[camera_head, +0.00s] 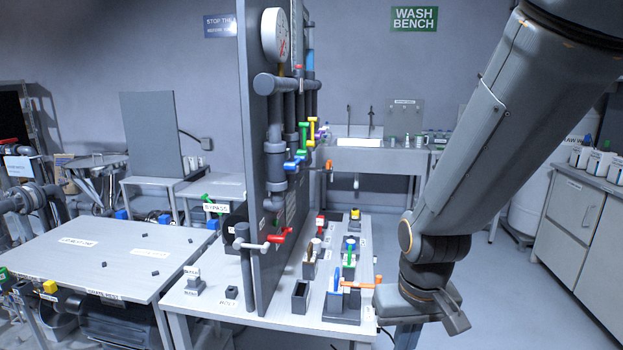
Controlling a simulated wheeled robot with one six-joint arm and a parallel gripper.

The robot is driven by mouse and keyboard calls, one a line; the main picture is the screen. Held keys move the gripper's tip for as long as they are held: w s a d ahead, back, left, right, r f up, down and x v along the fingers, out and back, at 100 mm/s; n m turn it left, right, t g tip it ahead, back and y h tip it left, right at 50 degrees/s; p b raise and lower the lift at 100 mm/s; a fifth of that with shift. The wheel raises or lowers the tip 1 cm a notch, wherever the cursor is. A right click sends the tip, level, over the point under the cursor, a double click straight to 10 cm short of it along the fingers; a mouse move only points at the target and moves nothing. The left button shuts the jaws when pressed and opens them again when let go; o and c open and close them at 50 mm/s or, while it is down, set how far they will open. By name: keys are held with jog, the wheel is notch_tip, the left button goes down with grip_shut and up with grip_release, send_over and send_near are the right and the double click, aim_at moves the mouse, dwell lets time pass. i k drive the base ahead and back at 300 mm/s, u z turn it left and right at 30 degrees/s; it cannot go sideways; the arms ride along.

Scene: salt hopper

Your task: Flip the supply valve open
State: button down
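Several coloured valve handles show on and around the upright panel (255,110), and I cannot read which is labelled supply. A red handle (280,236) sits on a pipe low at the panel. Blue (295,162), green (303,131) and yellow (313,129) handles sit higher on the pipes. A green lever (208,198) stands by a "BYPASS" label at the left. My gripper (448,312) hangs at the lower right, past the bench's right edge. Its fingers are foreshortened, so their opening is unclear.
The panel stands on a grey bench (215,295) with small blocks and fittings on its right half. Another table (90,265) stands at the left. A sink bench (380,155) is at the back and a white cabinet (575,205) at the right. Open floor (510,290) lies right of my gripper.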

aim_at(287, 166)
jog(key=z, duration=0.85)
jog(key=i, duration=0.65)
jog(key=u, duration=1.05)
